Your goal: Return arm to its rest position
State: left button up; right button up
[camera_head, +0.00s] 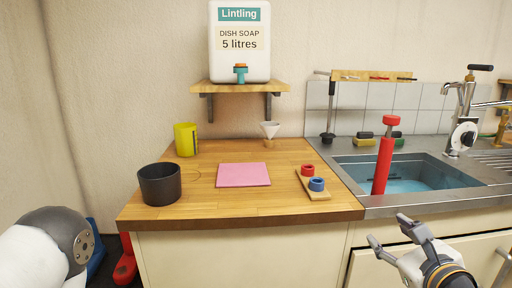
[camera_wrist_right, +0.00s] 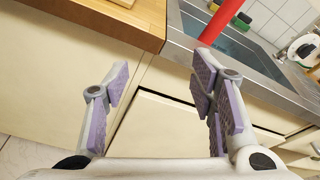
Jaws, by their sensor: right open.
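My right gripper (camera_head: 392,234) is at the lower right of the head view, in front of the sink cabinet and below the counter edge. In the right wrist view its two fingers (camera_wrist_right: 158,92) are spread apart with nothing between them. Cabinet fronts show behind the fingers. A white and grey part of my left arm shows at the lower left of the head view; my left gripper is not visible.
The wooden counter (camera_head: 220,208) holds a black pot (camera_head: 160,185), a yellow jug (camera_head: 186,139), a pink cloth (camera_head: 244,174) and a small board with red and blue rings (camera_head: 317,185). A red cylinder (camera_head: 384,160) stands in the sink (camera_head: 430,168). A soap container (camera_head: 240,45) sits on a shelf.

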jog(key=s+a+f+n+g+y, duration=0.1)
jog(key=s+a+f+n+g, duration=0.4)
jog(key=f, duration=0.4)
jog(key=s+a+f+n+g+y, duration=0.2)
jog(key=s+a+f+n, duration=0.2)
jog(key=s+f+n, duration=0.35)
jog(key=s+d+f+n+g+h, duration=0.1)
jog(key=s+d+f+n+g, duration=0.1)
jog(key=s+f+n+g, duration=0.3)
jog(key=s+d+f+n+g+h, duration=0.2)
jog(key=s+f+n+g, duration=0.3)
jog(key=s+n, duration=0.8)
jog(key=s+f, duration=0.2)
jog(key=s, duration=0.4)
jog(key=shift+s+d+f, duration=0.2)
jog(key=shift+f, duration=0.05)
